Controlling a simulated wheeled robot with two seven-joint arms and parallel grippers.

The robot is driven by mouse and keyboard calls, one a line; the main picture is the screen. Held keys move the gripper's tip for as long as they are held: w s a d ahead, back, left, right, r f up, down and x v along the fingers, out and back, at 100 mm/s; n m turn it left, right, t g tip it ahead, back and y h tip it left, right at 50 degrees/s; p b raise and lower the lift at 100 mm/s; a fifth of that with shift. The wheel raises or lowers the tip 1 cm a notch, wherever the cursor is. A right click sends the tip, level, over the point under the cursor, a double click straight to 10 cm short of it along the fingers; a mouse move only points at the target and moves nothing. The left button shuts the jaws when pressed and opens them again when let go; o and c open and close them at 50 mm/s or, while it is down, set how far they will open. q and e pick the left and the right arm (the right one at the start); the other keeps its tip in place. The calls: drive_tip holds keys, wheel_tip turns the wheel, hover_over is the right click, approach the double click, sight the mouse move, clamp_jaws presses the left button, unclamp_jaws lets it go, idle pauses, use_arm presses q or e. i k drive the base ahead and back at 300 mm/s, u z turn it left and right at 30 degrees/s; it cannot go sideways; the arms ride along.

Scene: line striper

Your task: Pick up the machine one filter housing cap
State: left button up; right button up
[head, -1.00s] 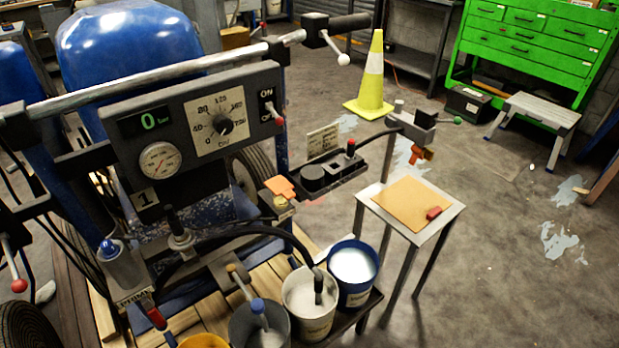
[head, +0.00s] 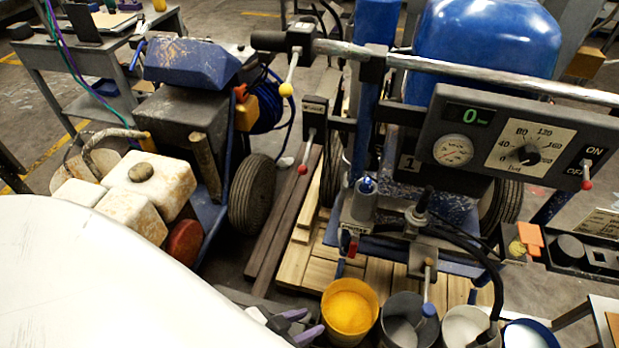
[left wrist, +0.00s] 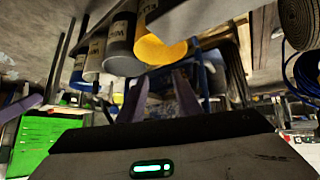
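Machine one (head: 480,160) carries a panel with a dial, a gauge and a "1" plate. At its lower left stands a grey cylinder (head: 363,206) with a small blue top (head: 367,185); this looks like the filter housing and cap, but I cannot read a label that settles it. The top sits on the cylinder. My left gripper (head: 298,328) is at the bottom edge, below and left of the cylinder, apart from it. Its purple fingers are spread and empty, and show in the left wrist view (left wrist: 160,98). My right gripper is out of view.
A yellow paint bucket (head: 350,308) stands just right of my left gripper, with a grey bucket (head: 403,322) and others beyond. A red-knobbed lever (head: 304,160) hangs left of the cylinder. Another machine with white containers (head: 150,185) stands at left.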

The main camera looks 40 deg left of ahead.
sight(566, 250)
drive_tip(key=u, duration=0.65)
drive_tip(key=k, duration=0.15)
drive_tip(key=u, duration=2.65)
drive_tip(key=k, duration=2.55)
drive_tip(key=z, duration=1.45)
